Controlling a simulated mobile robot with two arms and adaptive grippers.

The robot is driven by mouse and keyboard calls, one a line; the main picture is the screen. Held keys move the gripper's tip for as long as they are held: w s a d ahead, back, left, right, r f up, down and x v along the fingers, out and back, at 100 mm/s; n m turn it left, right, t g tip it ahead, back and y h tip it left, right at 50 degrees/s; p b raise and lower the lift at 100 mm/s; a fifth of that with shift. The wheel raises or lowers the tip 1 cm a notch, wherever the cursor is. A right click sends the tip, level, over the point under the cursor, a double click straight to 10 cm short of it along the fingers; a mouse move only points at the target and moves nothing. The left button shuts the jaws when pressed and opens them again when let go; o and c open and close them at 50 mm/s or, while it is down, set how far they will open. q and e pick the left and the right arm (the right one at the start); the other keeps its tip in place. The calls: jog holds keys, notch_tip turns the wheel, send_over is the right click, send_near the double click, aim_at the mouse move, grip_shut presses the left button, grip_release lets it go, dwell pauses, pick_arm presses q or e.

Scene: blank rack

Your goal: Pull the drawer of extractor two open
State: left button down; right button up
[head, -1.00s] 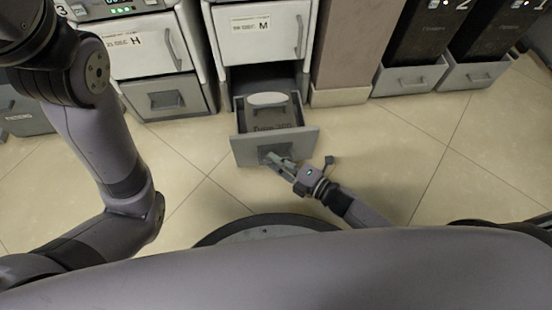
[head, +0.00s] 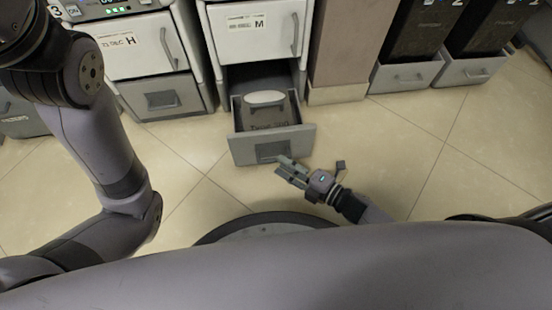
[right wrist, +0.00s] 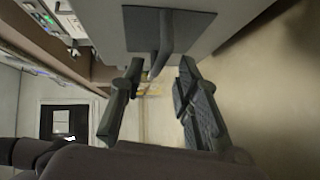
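A grey drawer (head: 290,142) stands pulled out below the white cabinet marked M (head: 252,35) in the head view. A white oval-topped item (head: 266,98) and a dark labelled surface show inside. Its handle (head: 270,150) is on the front panel. My right gripper (head: 284,167) is just right of and in front of this handle, with nothing held. In the right wrist view its fingers (right wrist: 160,75) are apart, with the drawer handle (right wrist: 166,40) ahead of them. My left arm crosses the left side of the head view; its gripper does not show.
A closed cabinet marked H (head: 145,48) with a shut lower drawer (head: 163,99) stands to the left. A brown pillar (head: 350,45) is right of the open drawer. Two black units marked 2 (head: 425,35) and 1 (head: 500,35) stand farther right. The tiled floor (head: 400,150) is clear.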

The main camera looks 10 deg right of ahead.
jog(key=v, duration=0.7)
jog(key=shift+s+d, duration=0.25)
jog(key=shift+r, duration=0.1)
